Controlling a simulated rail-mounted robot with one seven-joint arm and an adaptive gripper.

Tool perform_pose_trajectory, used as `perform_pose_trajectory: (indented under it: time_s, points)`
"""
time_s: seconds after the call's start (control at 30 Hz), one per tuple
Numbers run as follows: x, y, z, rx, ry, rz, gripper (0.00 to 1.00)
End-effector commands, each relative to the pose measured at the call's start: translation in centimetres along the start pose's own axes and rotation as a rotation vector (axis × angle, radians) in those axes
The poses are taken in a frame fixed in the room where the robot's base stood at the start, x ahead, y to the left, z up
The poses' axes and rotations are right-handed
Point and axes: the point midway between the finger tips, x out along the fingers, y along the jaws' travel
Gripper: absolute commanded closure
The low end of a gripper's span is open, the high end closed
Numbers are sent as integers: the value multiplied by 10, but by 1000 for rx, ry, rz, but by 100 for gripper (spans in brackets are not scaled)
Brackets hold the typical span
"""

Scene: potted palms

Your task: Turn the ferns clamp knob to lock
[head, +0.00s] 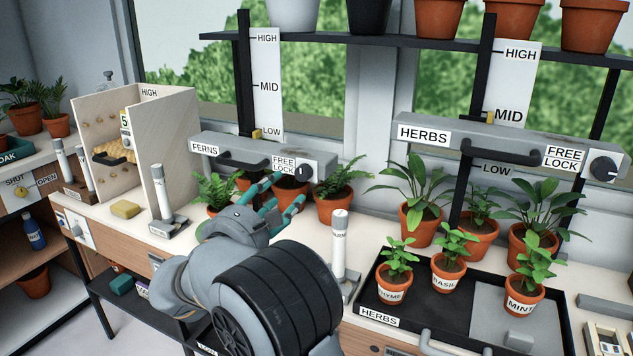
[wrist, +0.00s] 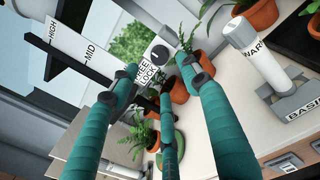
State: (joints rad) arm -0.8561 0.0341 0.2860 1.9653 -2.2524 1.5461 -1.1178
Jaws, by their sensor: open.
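The ferns clamp knob (head: 304,172) is a dark round knob at the right end of the grey FERNS bar (head: 225,142). A FREE/LOCK label (head: 284,164) sits left of it. The knob's pointer is too small to read. The bar's yellow marker (head: 256,134) is beside LOW on the scale. My gripper (head: 282,196) has teal fingers, spread open and empty, just below and in front of the knob. In the wrist view the knob (wrist: 160,54) shows between the fingertips, apart from them, and the fingers partly cover the label.
Potted ferns (head: 336,190) stand directly under the bar, close to my fingers. The HERBS bar (head: 500,140) and herb tray (head: 455,310) are at the right. A wooden box (head: 165,130) is at the left.

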Motion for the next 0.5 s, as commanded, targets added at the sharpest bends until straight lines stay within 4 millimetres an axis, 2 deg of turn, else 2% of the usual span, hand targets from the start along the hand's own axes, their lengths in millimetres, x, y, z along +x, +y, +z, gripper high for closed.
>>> perform_pose_trajectory:
  time_s: [0.3,0.5]
  points:
    - [60,-2,1,1,-1,-6,53]
    - [85,-1,1,0,-1,-3,53]
